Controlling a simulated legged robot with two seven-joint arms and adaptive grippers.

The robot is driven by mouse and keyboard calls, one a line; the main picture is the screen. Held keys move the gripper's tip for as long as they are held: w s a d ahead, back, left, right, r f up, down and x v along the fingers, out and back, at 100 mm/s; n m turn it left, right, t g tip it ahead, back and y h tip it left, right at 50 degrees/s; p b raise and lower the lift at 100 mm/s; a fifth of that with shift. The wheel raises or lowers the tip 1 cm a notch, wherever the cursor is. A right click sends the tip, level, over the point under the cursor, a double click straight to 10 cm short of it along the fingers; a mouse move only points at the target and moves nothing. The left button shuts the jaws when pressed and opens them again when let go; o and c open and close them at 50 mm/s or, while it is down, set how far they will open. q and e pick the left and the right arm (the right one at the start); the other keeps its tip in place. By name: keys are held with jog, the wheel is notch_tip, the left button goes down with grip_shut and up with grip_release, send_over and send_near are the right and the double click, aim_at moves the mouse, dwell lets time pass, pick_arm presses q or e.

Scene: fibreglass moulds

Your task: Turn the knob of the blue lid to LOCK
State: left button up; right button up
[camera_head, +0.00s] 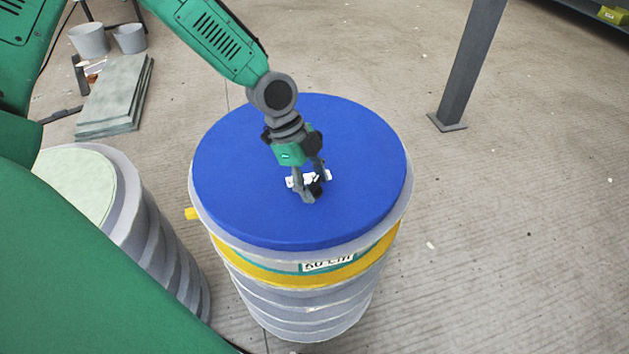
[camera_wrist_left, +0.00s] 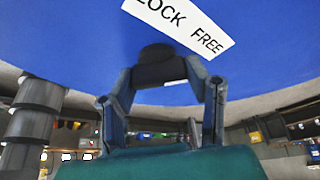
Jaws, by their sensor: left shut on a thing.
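The blue lid (camera_head: 235,165) lies flat on top of a ribbed grey drum (camera_head: 315,312). Its dark knob (camera_head: 316,188) is near the middle, partly hidden by my fingers. It shows as a black round piece in the left wrist view (camera_wrist_left: 154,52). A white label (camera_head: 327,175) lies beside the knob; in the left wrist view (camera_wrist_left: 172,17) it reads LOCK and FREE. My left gripper (camera_head: 311,194) reaches down onto the lid and is shut on the knob. Which word the knob points to cannot be told. My right gripper is not in view.
A yellow band (camera_head: 270,272) with a label circles the drum. A second drum with a pale top (camera_head: 75,185) stands close at the left. Flat slabs (camera_head: 115,95) and buckets (camera_head: 90,40) lie behind it.

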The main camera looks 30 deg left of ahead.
pick_arm(q)
jog(key=n+t+p, duration=0.1)
jog(key=n, duration=0.1)
jog(key=shift+r+n+p, duration=0.1)
jog(key=shift+n+p, duration=0.2)
jog(key=shift+n, duration=0.1)
jog(key=n+t+y+p, duration=0.1)
jog(key=n, duration=0.3)
jog(key=shift+n+t+p, duration=0.3)
jog(key=shift+t, duration=0.1)
jog(key=n+y, duration=0.1)
jog(key=n, duration=0.1)
jog(key=n+p, duration=0.1)
jog(key=n, duration=0.1)
jog(key=shift+n+t+y+p, duration=0.3)
jog(key=shift+t+y, duration=0.1)
jog(key=shift+n+y+p, duration=0.7)
jog(key=shift+n+y, duration=0.1)
jog(key=shift+n, duration=1.2)
jog(key=o, duration=1.2)
jog(key=shift+c, duration=0.2)
